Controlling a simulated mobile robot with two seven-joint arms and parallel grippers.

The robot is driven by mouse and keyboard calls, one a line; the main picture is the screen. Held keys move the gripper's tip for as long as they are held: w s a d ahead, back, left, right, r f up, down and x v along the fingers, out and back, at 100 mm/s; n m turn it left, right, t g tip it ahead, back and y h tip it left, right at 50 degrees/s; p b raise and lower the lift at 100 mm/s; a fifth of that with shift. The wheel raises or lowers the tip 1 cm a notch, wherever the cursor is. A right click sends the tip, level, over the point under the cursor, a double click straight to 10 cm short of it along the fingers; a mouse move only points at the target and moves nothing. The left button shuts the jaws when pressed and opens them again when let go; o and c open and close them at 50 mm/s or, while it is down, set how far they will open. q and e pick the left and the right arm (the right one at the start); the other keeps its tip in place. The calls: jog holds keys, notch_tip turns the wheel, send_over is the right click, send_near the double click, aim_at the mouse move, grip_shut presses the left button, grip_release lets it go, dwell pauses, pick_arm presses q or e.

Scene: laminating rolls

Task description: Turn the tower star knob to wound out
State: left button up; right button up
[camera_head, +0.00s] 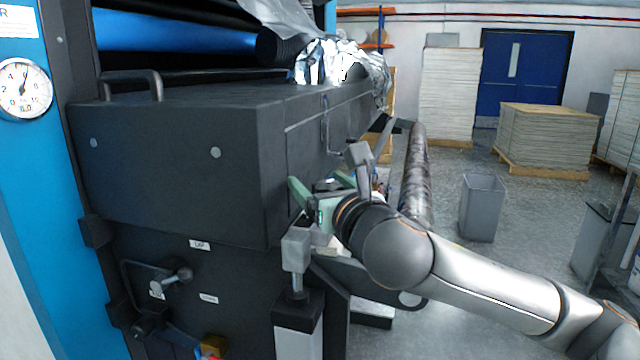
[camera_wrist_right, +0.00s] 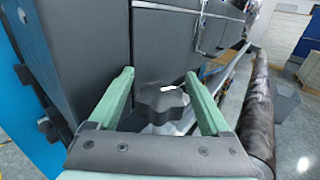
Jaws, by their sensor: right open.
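The tower star knob (camera_wrist_right: 160,102) is a dark grey lobed knob with a small white mark on top. In the right wrist view it sits between the two green fingers of my right gripper (camera_wrist_right: 160,92), with gaps on both sides. In the head view the knob (camera_head: 327,184) is a small dark shape, partly hidden by my right gripper (camera_head: 322,190). The right gripper is open around the knob and does not visibly touch it. My left gripper is not in view.
A large dark machine housing (camera_head: 190,170) stands just left of the gripper. A long dark roller (camera_head: 416,170) runs behind it to the right. A grey post (camera_head: 297,250) stands below the gripper. A grey bin (camera_head: 482,207) and stacked pallets (camera_head: 545,137) stand farther back on the floor.

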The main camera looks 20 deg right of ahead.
grip_shut()
dwell(0.8)
